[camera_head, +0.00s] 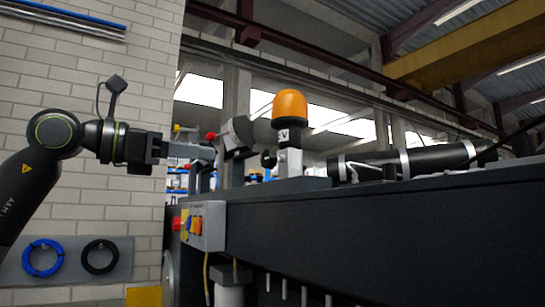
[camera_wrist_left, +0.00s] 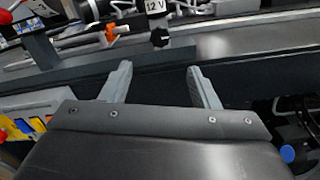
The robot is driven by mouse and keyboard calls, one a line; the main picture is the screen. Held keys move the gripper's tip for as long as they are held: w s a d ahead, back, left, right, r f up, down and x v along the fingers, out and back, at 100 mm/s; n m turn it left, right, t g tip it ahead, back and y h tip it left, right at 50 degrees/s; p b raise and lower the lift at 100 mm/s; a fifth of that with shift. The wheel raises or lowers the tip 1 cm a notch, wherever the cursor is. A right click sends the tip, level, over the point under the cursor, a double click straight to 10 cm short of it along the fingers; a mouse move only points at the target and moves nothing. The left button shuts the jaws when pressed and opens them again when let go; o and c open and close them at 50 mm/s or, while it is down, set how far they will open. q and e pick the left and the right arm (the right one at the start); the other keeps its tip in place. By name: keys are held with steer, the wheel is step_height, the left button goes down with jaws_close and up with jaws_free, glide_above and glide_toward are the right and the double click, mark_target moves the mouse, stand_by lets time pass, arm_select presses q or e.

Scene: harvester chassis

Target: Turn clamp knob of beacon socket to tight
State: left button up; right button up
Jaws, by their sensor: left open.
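The beacon (camera_head: 290,107) has an orange dome and stands upright on a grey beacon socket (camera_head: 289,163) on top of the dark chassis. The black clamp knob (camera_head: 268,159) sticks out on the left side of the socket. In the left wrist view the clamp knob (camera_wrist_left: 159,38) shows beyond my fingertips, below a "12 V" label (camera_wrist_left: 155,6). My left gripper (camera_head: 208,153) is to the left of the knob, apart from it. In the left wrist view my left gripper (camera_wrist_left: 159,70) is open with nothing between its fingers. The right gripper is not in view.
A grey lever with a red knob (camera_head: 211,136) stands close to my left gripper. A control box (camera_head: 208,226) with coloured buttons hangs on the chassis (camera_head: 380,240) end. A dark pipe with bright bands (camera_head: 410,161) lies right of the beacon. Hose coils (camera_head: 42,257) hang at left.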

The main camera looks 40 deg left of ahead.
arm_select(q)
steer(key=p, duration=0.3)
glide_toward(264, 160)
steer(key=w, duration=0.2)
steer(key=p+x, duration=0.1)
steer(key=x, duration=0.1)
steer(key=p+x, duration=0.4)
steer(key=x, duration=0.1)
steer(key=shift+s+d+r, duration=0.15)
steer(key=shift+d+r, duration=0.1)
steer(key=shift+d, duration=0.05)
steer(key=shift+p+x, duration=0.85)
steer(key=shift+x, duration=0.1)
steer(key=shift+f, duration=0.2)
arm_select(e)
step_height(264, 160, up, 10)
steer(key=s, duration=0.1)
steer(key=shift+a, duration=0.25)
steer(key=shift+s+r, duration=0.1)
arm_select(q)
steer(key=c, duration=1)
steer(key=shift+o, duration=0.2)
